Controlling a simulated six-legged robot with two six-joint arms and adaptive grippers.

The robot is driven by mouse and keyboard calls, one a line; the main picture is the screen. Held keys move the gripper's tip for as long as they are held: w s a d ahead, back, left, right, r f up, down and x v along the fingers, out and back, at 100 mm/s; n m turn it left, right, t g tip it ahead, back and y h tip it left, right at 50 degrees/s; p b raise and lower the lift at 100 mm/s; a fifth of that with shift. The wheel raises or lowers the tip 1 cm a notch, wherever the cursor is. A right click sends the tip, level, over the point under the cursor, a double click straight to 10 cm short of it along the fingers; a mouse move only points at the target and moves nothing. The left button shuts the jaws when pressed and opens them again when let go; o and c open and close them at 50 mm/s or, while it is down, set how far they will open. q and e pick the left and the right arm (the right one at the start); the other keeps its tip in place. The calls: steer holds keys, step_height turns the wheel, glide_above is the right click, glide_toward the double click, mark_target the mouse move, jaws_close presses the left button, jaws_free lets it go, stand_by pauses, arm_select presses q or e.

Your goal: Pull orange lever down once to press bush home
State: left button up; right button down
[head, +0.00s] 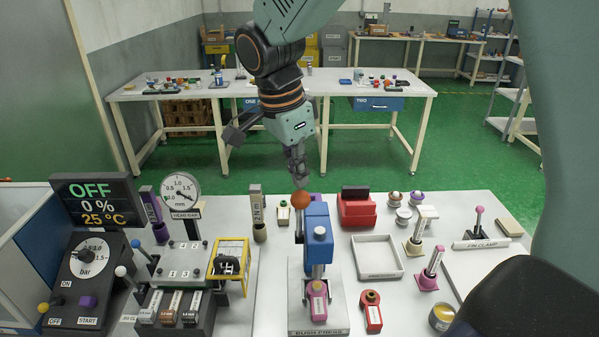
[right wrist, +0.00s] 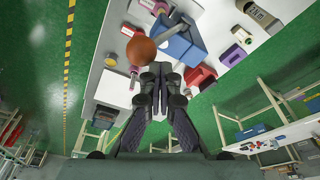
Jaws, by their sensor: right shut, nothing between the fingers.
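The bush press (head: 319,250) has a blue head on a post above a white base plate. Its lever ends in an orange ball (head: 300,200), which stands at the upper left of the blue head. A pink part (head: 317,300) sits on the base plate under the press. My right gripper (head: 299,172) points down with its fingers shut and empty, just above and behind the orange ball. In the right wrist view the orange ball (right wrist: 141,51) lies just beyond the fingertips (right wrist: 155,75). I cannot tell whether the fingers touch it. My left gripper is not in view.
A red box (head: 356,208) stands behind and right of the press. An empty white tray (head: 376,257) lies to its right. A red part (head: 371,312) lies at the front right. A yellow-framed fixture (head: 229,262) and a dial gauge (head: 181,192) stand to the left.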

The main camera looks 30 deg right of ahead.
steer(key=shift+s+f, duration=0.1)
stand_by(0.3)
steer(key=shift+s+a+f, duration=0.25)
steer(key=shift+s+a, duration=0.1)
steer(key=shift+s, duration=0.15)
steer(key=shift+s+a+f, duration=0.2)
steer(key=shift+s+a, duration=0.1)
steer(key=shift+s, duration=0.2)
steer(key=shift+b, duration=0.3)
steer(key=shift+s+a+f, duration=0.35)
steer(key=shift+s, duration=0.15)
steer(key=shift+s+a+f, duration=0.3)
steer(key=shift+s, duration=0.2)
steer(key=shift+s+f, duration=0.1)
steer(key=shift+s+a+f+b, duration=0.55)
steer(key=shift+s+f, duration=0.15)
steer(key=shift+s, duration=0.1)
steer(key=shift+s+a+f, duration=0.25)
steer(key=shift+s+f, duration=0.15)
steer(key=shift+f, duration=0.1)
steer(key=shift+s+a+f, duration=0.25)
steer(key=shift+s+f, duration=0.15)
steer(key=shift+f, duration=0.05)
